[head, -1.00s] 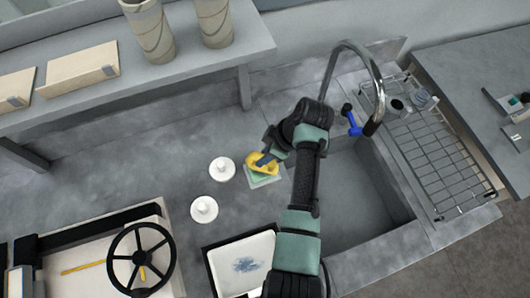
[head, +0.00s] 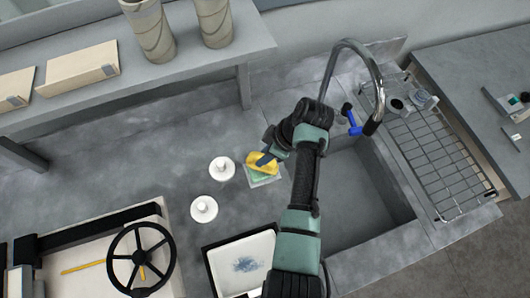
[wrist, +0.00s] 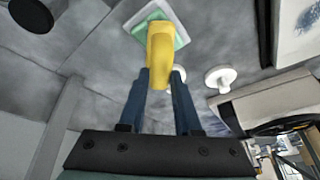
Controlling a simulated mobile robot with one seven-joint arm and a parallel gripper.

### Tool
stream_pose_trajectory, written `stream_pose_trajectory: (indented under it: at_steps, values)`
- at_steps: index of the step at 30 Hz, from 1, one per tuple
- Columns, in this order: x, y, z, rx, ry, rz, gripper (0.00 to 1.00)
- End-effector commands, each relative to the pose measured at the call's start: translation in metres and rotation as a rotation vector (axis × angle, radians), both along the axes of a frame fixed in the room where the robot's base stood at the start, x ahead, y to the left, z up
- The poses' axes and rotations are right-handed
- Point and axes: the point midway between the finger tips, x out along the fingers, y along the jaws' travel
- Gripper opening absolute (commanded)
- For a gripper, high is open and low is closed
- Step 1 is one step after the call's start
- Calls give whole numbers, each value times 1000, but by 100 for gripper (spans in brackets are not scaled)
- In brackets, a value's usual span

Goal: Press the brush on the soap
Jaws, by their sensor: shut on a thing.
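The yellow brush (head: 263,159) is held in my gripper (head: 265,161) on the counter's left side of the sink. In the wrist view the brush (wrist: 160,48) sits between the two dark blue fingers of my gripper (wrist: 161,76). The green soap (head: 261,176) lies on a pale square dish (head: 264,184) just under the brush. The soap (wrist: 181,37) and dish (wrist: 147,13) also show in the wrist view, partly hidden behind the brush. I cannot tell whether the brush touches the soap.
Two white round knobbed pieces (head: 222,168) (head: 204,209) stand left of the dish. A white tray with a blue stain (head: 245,262) lies in front. The sink (head: 350,210), tall faucet (head: 351,47) and wire rack (head: 437,165) are to the right. Bare counter lies behind the dish.

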Motion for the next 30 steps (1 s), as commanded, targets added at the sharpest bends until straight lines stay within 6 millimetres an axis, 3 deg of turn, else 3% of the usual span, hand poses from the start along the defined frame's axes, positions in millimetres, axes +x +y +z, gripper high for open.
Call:
stream_pose_trajectory:
  at_steps: [8, 30]
  values:
    - [-1, 0, 5, -1, 4, 0, 0]
    - [0, 0, 67, 0, 0, -1, 0]
